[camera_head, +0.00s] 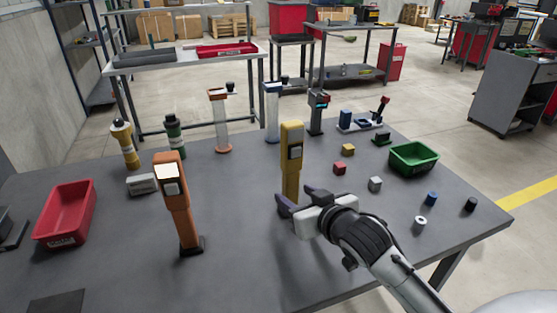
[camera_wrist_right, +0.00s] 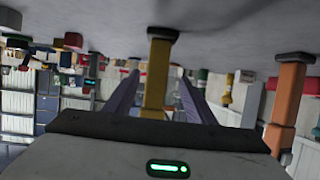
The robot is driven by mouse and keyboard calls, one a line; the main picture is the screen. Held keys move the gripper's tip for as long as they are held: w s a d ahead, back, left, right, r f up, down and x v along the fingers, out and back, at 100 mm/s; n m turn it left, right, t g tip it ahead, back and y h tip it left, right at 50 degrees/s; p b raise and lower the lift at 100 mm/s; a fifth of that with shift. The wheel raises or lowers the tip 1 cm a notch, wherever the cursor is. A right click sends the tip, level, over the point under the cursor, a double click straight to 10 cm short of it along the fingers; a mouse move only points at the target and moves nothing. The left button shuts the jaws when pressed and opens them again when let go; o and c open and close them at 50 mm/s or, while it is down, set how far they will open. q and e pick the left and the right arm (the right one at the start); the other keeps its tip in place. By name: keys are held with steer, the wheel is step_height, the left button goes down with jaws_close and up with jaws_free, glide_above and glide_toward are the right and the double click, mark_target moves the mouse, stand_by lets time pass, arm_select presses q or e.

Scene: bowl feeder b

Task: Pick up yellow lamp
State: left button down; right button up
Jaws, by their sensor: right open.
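The yellow lamp (camera_head: 291,165) stands upright on the grey table, a tall post with a grey panel on its upper part. My right gripper (camera_head: 297,198) is at its lower part, one finger to each side in the head view. In the right wrist view, which is upside down, the yellow lamp (camera_wrist_right: 157,75) shows between the two open, spread fingers (camera_wrist_right: 158,88). I see a gap on both sides; how deep the lamp sits between the fingers is hard to tell. The lamp's foot is partly hidden by the gripper in the head view. My left gripper is not in view.
An orange lamp (camera_head: 178,205) stands left of the yellow one. Behind are a yellow-black device (camera_head: 125,145), a green one (camera_head: 175,135) and other upright devices. A red bin (camera_head: 66,213) is left, a green bin (camera_head: 414,158) right, with small blocks nearby. The front-middle table is clear.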

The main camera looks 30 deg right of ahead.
mark_target(283, 185)
steer(key=x, duration=0.9)
steer(key=shift+w+d+f, duration=0.1)
steer(key=shift+w+d, duration=0.05)
steer(key=shift+d, duration=0.2)
jaws_close()
